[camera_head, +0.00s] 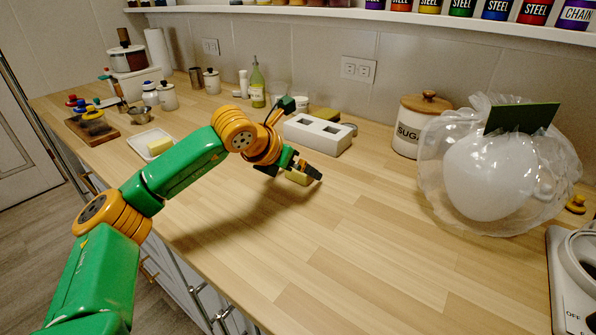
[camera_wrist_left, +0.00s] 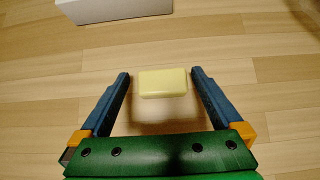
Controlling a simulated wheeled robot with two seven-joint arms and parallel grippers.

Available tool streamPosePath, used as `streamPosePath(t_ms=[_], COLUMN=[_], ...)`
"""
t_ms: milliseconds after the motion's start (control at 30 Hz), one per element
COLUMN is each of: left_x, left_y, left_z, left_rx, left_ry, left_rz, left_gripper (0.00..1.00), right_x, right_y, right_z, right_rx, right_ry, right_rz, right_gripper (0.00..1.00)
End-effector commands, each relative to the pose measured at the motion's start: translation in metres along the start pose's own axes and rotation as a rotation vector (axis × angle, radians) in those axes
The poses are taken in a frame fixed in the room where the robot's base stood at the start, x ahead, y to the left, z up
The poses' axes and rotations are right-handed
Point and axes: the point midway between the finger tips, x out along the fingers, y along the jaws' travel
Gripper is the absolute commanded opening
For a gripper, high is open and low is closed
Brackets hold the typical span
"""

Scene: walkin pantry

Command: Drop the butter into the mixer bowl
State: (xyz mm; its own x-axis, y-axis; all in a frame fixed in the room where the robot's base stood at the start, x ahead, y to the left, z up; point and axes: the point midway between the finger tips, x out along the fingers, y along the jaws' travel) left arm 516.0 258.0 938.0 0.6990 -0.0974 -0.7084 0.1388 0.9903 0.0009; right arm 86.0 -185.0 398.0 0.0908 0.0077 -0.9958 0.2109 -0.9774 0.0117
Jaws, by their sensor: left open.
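A pale yellow block of butter (camera_head: 298,178) rests on the wooden counter at my left gripper (camera_head: 301,169). In the left wrist view the butter (camera_wrist_left: 163,83) lies between the tips of my open left gripper (camera_wrist_left: 160,77), with a gap to each finger. In the head view the gripper partly covers the butter. A white appliance marked OFF (camera_head: 572,319) with a round, bowl-like part is cut off at the right edge; I cannot see inside it. My right gripper is not in view.
A white block with square openings (camera_head: 318,134) stands just behind the gripper. A white dish (camera_head: 143,139) holding another yellow block is at left. A sugar canister (camera_head: 408,135) and a clear-wrapped white round object (camera_head: 490,180) stand at right. The front middle counter is clear.

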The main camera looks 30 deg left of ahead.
Motion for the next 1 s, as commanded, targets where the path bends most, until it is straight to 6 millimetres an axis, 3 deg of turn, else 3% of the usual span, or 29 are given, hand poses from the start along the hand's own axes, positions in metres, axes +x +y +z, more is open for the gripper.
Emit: streamPosePath(t_ms=[100,267,367,600,633,867,1000], left_x=[0.01,0.011,0.011,0.01,0.01,0.008,-0.006], left_y=[-0.001,-0.001,-0.001,-0.001,-0.001,-0.001,-0.001], left_z=[0.0,-0.001,-0.001,0.0,0.0,0.003,0.017], left_rx=[0.0,0.0,0.0,-0.001,-0.001,-0.001,-0.001], left_ry=[0.001,0.0,-0.001,-0.001,-0.001,-0.004,-0.007], left_rz=[-0.001,-0.001,-0.002,-0.002,-0.002,-0.003,-0.003], left_gripper=[1.0,1.0,0.78,0.14,0.1,0.1,0.1], right_x=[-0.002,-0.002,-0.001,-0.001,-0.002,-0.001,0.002], right_y=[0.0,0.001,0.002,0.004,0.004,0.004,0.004], right_z=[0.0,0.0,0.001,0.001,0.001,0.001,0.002], right_rx=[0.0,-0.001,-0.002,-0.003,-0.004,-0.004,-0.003], right_ry=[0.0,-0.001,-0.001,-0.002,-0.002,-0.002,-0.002], right_rz=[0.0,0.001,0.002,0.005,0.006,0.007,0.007], right_gripper=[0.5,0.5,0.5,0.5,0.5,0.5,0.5])
